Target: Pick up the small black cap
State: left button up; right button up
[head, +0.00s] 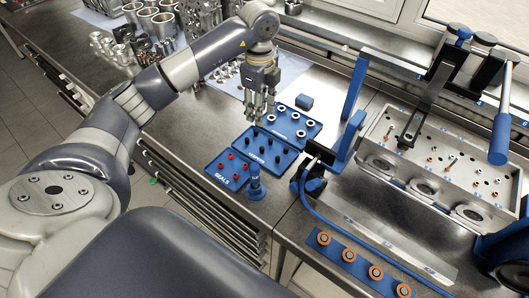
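Several small black caps (262,149) stand upright in the middle section of a blue tray (278,171) on the metal bench. They are too small in the head view to make out their detail. My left gripper (261,115) reaches in from the left and points down above the back of the blue trays. Its fingers look apart, with nothing visible between them, and it is clear of the caps. My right gripper is not in view.
The blue seals tray (217,181) holds red pieces; the rear blue tray (312,138) holds pale rings. A metal cylinder head (462,150) with a blue-handled tool is at right. Metal parts fill the back left.

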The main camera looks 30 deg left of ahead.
pick_arm(q)
notch_tip(320, 180, down, 4)
jog(key=b, duration=0.3)
jog(key=p, duration=0.2)
send_over(262, 148)
jog(key=f, duration=0.4)
jog(key=shift+w+a+f, duration=0.15)
jog(key=shift+w+a, duration=0.05)
jog(key=shift+a, duration=0.1)
jog(key=shift+f, duration=0.35)
jog(key=f+p, duration=0.1)
jog(key=f, duration=0.2)
jog(key=f+p, duration=0.1)
jog(key=f, duration=0.1)
jog(key=shift+s+d+p, duration=0.2)
jog(key=shift+d+p, duration=0.05)
jog(key=shift+p, duration=0.05)
jog(key=shift+f, duration=0.25)
grip_shut()
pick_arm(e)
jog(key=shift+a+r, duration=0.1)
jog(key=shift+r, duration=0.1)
